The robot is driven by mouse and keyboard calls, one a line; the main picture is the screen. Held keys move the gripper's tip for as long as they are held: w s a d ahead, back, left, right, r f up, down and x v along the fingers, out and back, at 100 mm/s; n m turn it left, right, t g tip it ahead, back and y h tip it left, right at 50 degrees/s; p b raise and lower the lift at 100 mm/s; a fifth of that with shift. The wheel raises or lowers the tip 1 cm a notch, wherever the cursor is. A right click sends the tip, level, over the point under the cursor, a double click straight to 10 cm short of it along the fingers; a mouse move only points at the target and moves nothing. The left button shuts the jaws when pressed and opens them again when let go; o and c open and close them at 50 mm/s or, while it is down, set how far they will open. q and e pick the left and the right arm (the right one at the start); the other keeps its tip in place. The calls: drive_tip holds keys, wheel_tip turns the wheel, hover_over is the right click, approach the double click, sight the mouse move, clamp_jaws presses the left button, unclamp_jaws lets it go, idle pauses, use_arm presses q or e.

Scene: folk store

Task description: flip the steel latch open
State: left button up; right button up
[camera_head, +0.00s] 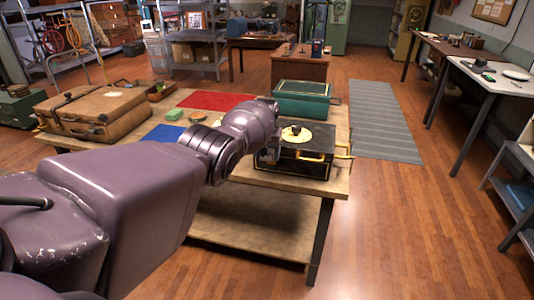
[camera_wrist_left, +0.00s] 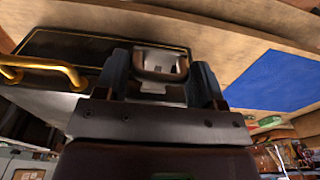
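A black box (camera_head: 306,160) with gold trim and a brass handle (camera_head: 343,151) stands near the front right of the wooden table. My left gripper (camera_head: 266,157) is at the box's left side in the head view, partly hidden by my own wrist. In the left wrist view the steel latch (camera_wrist_left: 160,62) is on the box's dark face (camera_wrist_left: 75,45). The two fingers of the left gripper (camera_wrist_left: 162,70) stand apart, one on each side of the latch. I cannot tell whether they touch it. My right gripper is in neither view.
A round yellowish disc (camera_head: 296,134) lies on the box. A green case (camera_head: 302,98) stands behind it. A brown suitcase (camera_head: 92,110), a blue mat (camera_head: 163,133) and a red mat (camera_head: 214,100) are farther left on the table (camera_head: 250,268).

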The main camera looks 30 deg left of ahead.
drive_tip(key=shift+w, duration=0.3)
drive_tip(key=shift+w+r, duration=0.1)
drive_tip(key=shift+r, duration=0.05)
use_arm(q)
drive_tip(key=shift+r, duration=0.35)
drive_tip(key=r+p, duration=0.1)
drive_tip(key=r, duration=0.2)
drive_tip(key=r+p, duration=0.2)
drive_tip(key=r, duration=0.1)
drive_tip(key=r+p, duration=0.1)
drive_tip(key=r, duration=0.2)
drive_tip(key=shift+s, duration=0.3)
drive_tip(key=shift+r, duration=0.5)
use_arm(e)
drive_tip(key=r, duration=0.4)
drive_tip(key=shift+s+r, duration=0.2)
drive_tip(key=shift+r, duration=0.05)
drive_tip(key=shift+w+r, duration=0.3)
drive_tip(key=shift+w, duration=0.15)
